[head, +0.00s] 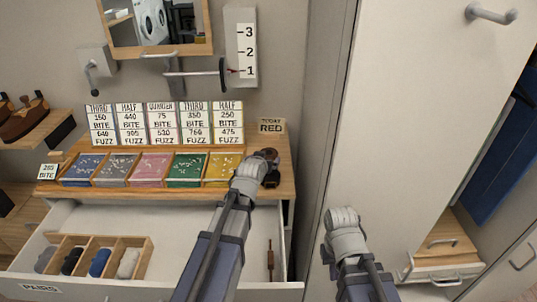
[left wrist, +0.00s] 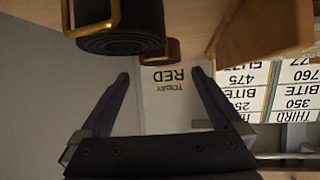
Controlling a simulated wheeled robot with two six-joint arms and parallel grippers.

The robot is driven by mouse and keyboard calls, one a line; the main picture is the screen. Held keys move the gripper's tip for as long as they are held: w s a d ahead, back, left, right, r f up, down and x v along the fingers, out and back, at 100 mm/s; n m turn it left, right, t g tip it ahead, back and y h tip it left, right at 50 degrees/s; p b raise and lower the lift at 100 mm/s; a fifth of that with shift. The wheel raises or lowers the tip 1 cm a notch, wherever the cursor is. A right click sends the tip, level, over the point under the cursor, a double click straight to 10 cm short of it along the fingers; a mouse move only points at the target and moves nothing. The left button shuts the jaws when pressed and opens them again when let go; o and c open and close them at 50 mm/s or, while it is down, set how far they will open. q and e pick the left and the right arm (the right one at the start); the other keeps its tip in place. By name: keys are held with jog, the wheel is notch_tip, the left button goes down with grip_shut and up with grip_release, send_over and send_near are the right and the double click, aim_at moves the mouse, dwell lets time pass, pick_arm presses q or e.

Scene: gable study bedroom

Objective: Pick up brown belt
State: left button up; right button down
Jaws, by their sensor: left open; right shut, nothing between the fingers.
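In the left wrist view a dark, nearly black rolled belt (left wrist: 120,38) with a brass buckle is large at the top. A brown rolled piece (left wrist: 173,50), apparently the brown belt, shows partly behind it. In the head view a dark brown coil (head: 271,179) sits at the right end of the wooden top, partly hidden by my left gripper (head: 262,160). My left gripper (left wrist: 160,88) is open and empty, its fingertips apart from both rolls. My right gripper (head: 342,216) is shut and empty, in front of the pale cabinet.
Several wooden trays of coloured chips (head: 145,168) line the top, with price cards (head: 160,125) behind. A "TODAY RED" card (head: 271,126) stands near the coil. An open drawer (head: 180,225) below holds a wooden divider box (head: 140,242). The pale cabinet (head: 415,120) stands at right.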

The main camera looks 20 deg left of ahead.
aim_at(268, 155)
pick_arm(q)
jog(key=shift+b+x, duration=1.85)
jog(key=shift+x, duration=2.1)
jog(key=shift+r, duration=0.1)
jog(key=shift+c, duration=0.2)
jog(key=c, duration=1.2)
